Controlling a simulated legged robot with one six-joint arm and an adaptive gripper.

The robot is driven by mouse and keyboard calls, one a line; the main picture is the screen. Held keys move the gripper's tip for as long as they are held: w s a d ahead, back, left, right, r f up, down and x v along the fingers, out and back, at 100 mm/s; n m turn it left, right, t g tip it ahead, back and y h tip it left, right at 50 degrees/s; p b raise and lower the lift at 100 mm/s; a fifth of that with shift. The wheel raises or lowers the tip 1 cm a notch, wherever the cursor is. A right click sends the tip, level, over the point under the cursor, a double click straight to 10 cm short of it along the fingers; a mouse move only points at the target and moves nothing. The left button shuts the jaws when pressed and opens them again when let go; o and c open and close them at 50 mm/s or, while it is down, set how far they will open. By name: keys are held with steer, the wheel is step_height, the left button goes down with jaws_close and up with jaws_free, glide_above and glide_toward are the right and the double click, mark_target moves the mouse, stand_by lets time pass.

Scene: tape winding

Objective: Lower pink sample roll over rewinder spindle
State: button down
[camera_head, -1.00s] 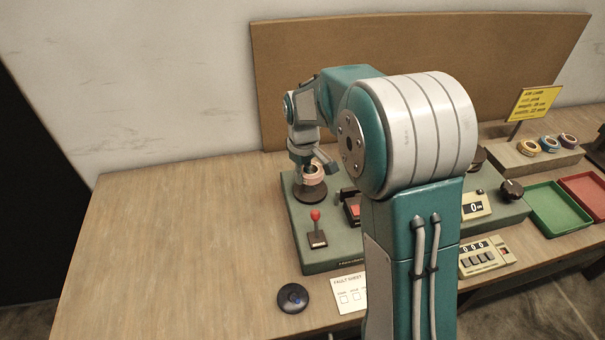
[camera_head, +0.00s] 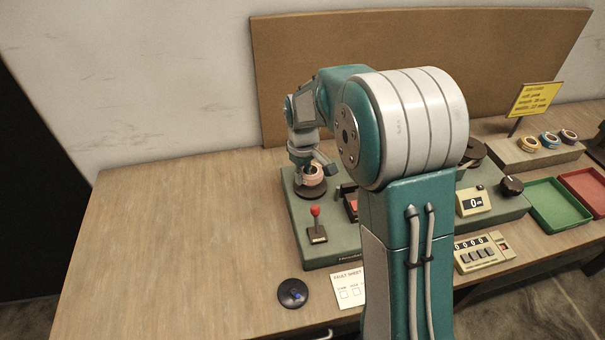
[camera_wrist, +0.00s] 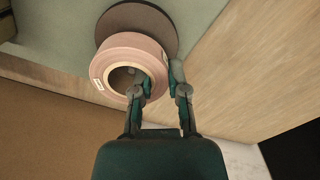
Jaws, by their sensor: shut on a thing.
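The pink sample roll (camera_wrist: 118,53) is in my gripper (camera_wrist: 158,82) in the wrist view. One finger is inside its core and the other is outside, so the jaws are shut on its wall. In the head view the roll (camera_head: 313,176) is at the left end of the green machine, over the dark round rewinder plate (camera_head: 311,192). The plate also shows behind the roll in the wrist view (camera_wrist: 150,22). A small pale tip shows inside the roll's core, perhaps the spindle. I cannot tell whether the roll touches the plate.
A red lever (camera_head: 316,226) stands on the green machine base (camera_head: 322,253) in front of the plate. A black round puck (camera_head: 292,293) and a fault sheet (camera_head: 349,288) lie nearer. Green (camera_head: 556,205) and red trays (camera_head: 586,188) are right. The table's left side is clear.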

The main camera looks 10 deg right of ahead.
steer(key=shift+f, duration=0.2)
steer(key=shift+s+f, duration=0.35)
steer(key=shift+f, duration=0.6)
steer(key=shift+w+f, duration=0.2)
steer(key=shift+f, duration=0.05)
steer(key=shift+w+d+r, duration=0.1)
